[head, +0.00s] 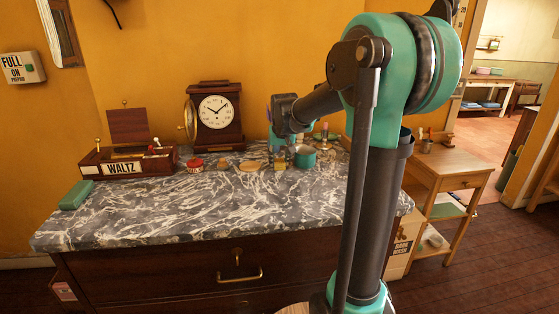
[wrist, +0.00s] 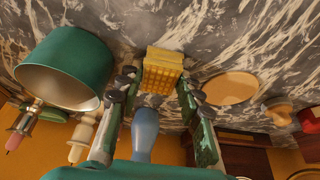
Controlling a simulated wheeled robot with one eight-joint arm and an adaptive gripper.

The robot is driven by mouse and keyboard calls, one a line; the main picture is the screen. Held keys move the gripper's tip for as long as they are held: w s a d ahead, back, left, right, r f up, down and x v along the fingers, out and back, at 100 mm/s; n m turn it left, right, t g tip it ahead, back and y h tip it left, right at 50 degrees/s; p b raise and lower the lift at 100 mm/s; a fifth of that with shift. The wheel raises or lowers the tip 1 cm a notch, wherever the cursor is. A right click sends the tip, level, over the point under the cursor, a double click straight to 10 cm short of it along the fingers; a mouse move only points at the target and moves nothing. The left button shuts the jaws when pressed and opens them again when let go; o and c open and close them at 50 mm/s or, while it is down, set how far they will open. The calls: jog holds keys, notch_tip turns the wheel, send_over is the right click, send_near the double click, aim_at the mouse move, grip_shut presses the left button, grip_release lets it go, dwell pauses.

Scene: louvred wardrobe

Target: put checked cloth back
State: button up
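A small yellow block with a grid pattern (wrist: 162,72), possibly the folded checked cloth, lies on the marble top. It also shows in the head view (head: 280,164), below my gripper. No other checked cloth is clear to me. My gripper (wrist: 158,84) is open, with its fingers apart on either side of the yellow block in the wrist view. I cannot tell whether a finger touches it. In the head view my gripper (head: 279,143) points down over the back of the counter and is partly hidden by my arm.
A green pot (wrist: 62,62) stands close beside the block. A blue vase-like thing (wrist: 145,122), a wooden disc (wrist: 231,87) and a red jar (head: 195,164) are near. A clock (head: 214,114) stands behind. The marble top's front (head: 180,215) is clear.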

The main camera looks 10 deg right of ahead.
jog(key=o, duration=0.4)
jog(key=v, duration=1.2)
jog(key=shift+r, duration=0.1)
